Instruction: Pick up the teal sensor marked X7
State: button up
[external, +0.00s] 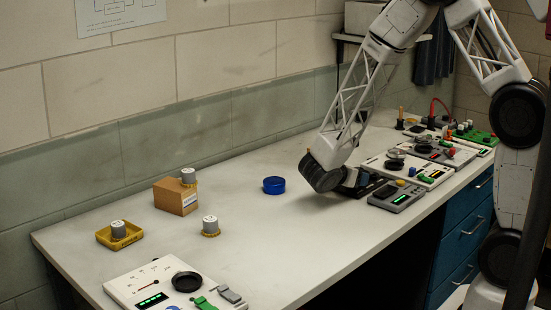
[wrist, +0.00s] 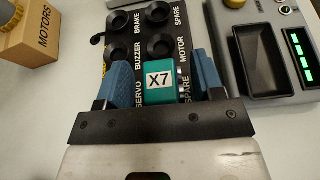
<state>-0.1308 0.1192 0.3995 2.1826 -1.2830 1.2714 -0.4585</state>
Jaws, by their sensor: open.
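The teal sensor (wrist: 160,84) with a white X7 label shows in the wrist view, in front of a black panel. My gripper (wrist: 160,75) is open, with one blue finger on each side of the sensor. Small gaps appear between the fingers and the sensor, and I cannot tell whether either touches it. In the external view my gripper (external: 352,185) is low over the bench, left of the grey devices. The sensor is hidden there by my arm.
The black panel (wrist: 128,68) has round sockets labelled BRAKE, SPARE, BUZZER, MOTOR and SERVO. A grey device with a tray (wrist: 265,65) stands close on the right. A MOTORS box (wrist: 30,38) is at left. A blue ring (external: 274,185) lies on the bench, whose left middle has free room.

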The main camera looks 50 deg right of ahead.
jog(key=shift+c, duration=0.2)
jog(key=c, duration=1)
jog(key=shift+o, duration=0.2)
jog(key=shift+r, duration=0.2)
notch_tip(320, 180, up, 18)
jog(key=shift+f, duration=0.15)
dwell(0.7)
